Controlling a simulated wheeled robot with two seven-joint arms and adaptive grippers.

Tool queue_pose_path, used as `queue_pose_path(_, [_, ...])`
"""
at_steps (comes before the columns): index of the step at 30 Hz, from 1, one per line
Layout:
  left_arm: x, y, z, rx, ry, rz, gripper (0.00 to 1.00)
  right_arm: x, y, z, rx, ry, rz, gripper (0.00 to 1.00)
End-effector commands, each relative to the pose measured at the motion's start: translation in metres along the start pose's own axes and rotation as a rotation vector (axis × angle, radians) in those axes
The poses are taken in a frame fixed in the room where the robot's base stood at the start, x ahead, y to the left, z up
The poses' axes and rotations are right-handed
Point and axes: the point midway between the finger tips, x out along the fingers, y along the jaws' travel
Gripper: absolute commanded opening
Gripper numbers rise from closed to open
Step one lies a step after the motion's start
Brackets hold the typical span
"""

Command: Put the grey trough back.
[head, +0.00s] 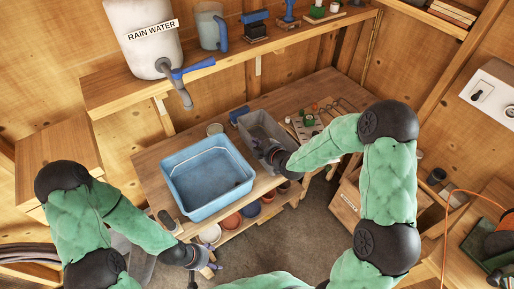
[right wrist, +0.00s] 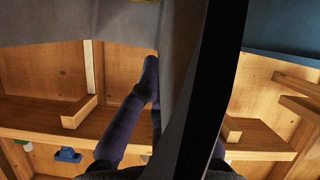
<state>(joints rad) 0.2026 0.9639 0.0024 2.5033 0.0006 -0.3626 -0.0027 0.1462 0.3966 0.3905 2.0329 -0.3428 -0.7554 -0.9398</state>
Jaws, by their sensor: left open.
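The grey trough (head: 262,122) is at the bench's right part, just right of the blue tub (head: 188,186). My right gripper (head: 268,153) is at its near end, with the fingers on the wall. In the right wrist view the grey wall (right wrist: 176,70) runs between my fingers (right wrist: 157,85). The left finger leans in against it, and the wall hides most of the other finger. Whether the trough touches the bench cannot be told. My left gripper (head: 211,268) is open and empty, low in front of the bench.
The bench (head: 153,166) also carries a seedling tray (head: 305,125) behind my right forearm. A shelf above holds the rain water container (head: 143,40) and a jug (head: 209,27). Several pots (head: 232,221) stand on the lower shelf. A wooden crate (head: 347,204) stands at the right.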

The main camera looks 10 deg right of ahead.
Motion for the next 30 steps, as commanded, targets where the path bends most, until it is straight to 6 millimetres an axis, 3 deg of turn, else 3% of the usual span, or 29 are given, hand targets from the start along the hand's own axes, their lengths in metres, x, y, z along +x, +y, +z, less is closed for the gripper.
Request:
queue_pose_path(9, [0.009,-0.003,0.0,0.0,0.0,0.0,0.72,0.018,-0.017,0.024,0.0,0.0,0.002,0.0])
queue_pose_path(15, [0.008,-0.003,0.0,0.0,0.0,0.0,0.72,0.018,-0.017,0.024,0.0,0.001,0.003,0.0])
queue_pose_path(18, [0.008,-0.003,0.0,0.0,0.0,0.0,0.72,0.018,-0.019,0.025,0.002,-0.002,-0.002,0.27])
queue_pose_path(19, [0.008,-0.003,0.0,0.0,0.0,0.0,0.72,0.018,-0.019,0.025,0.002,-0.002,-0.002,0.29])
queue_pose_path(30, [0.008,-0.003,0.0,0.0,0.0,0.0,0.72,0.016,-0.018,0.025,0.001,-0.001,-0.001,0.29])
